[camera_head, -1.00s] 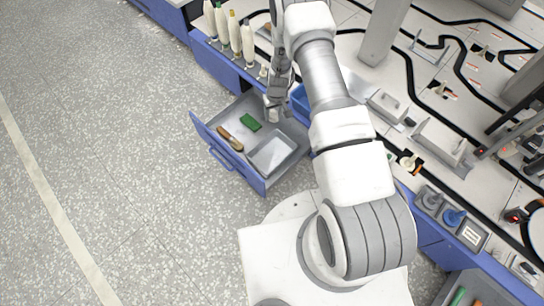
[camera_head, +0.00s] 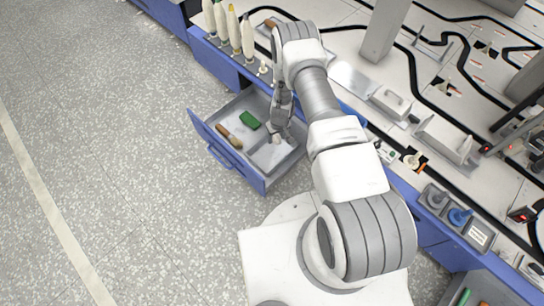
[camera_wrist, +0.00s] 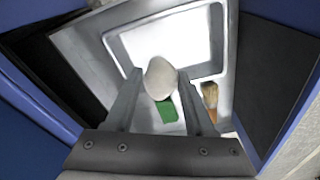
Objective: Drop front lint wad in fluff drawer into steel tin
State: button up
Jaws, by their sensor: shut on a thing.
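The fluff drawer (camera_head: 228,155) is pulled open, with a blue front and a grey inside. The steel tin (camera_head: 266,160) is a shallow rectangular tray in the drawer; it also shows in the wrist view (camera_wrist: 190,72), very bright inside. My gripper (camera_wrist: 158,80) is shut on a pale, egg-shaped lint wad (camera_wrist: 160,76). In the wrist view the wad overlaps the tin's near edge. In the head view my gripper (camera_head: 277,136) and the wad (camera_head: 276,139) appear low over the tin's upper part. No other lint wad can be made out.
A green block (camera_head: 249,120) and a wooden-handled brush (camera_head: 229,138) lie in the drawer beside the tin. The drawer walls stand close around my gripper. Several bottles (camera_head: 234,30) stand on the bench above. The floor to the left is clear.

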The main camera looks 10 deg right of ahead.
jog(key=shift+f, duration=0.7)
jog(key=o, duration=1.4)
jog(key=shift+r, duration=0.1)
jog(key=r+p, duration=0.2)
jog(key=r, duration=0.3)
jog(key=s+r+p, duration=0.1)
jog(key=r+p, duration=0.1)
jog(key=r, duration=0.4)
jog(key=s+r+p, duration=0.1)
jog(key=r+p, duration=0.1)
jog(key=r, duration=0.4)
jog(key=shift+d+r, duration=0.1)
jog(key=shift+d, duration=0.15)
